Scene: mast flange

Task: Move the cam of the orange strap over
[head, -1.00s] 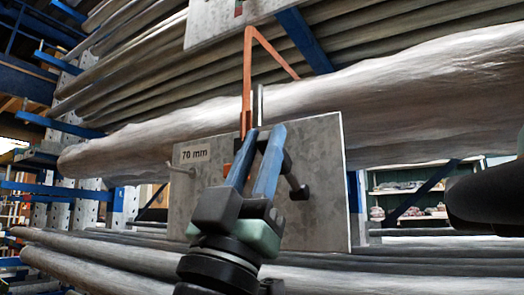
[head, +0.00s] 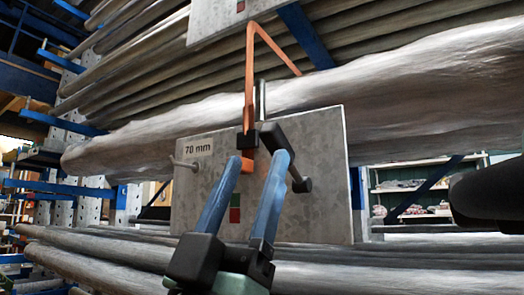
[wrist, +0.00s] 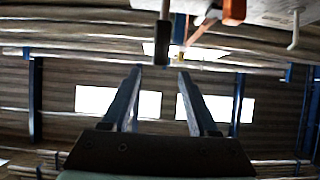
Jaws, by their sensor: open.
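The orange strap (head: 250,85) comes down from above to a black buckle (head: 247,140) on a grey plate labelled "70 mm" (head: 325,150). Its short tail hangs below the buckle. A black cam lever (head: 272,135) sits just right of the buckle, slanting down right to a dark knobbed end. My gripper (head: 260,160) is open and empty, its blue fingers in front of the plate below the buckle and cam. In the wrist view a black bar-like part, apparently the cam (wrist: 162,42), lies just beyond and between the fingertips (wrist: 160,72); the strap (wrist: 233,12) is at the top.
A pale peg (head: 185,164) sticks out of the plate's left side. A second plate (head: 225,18) hangs above. A dark cylinder (head: 490,195) is at the right edge.

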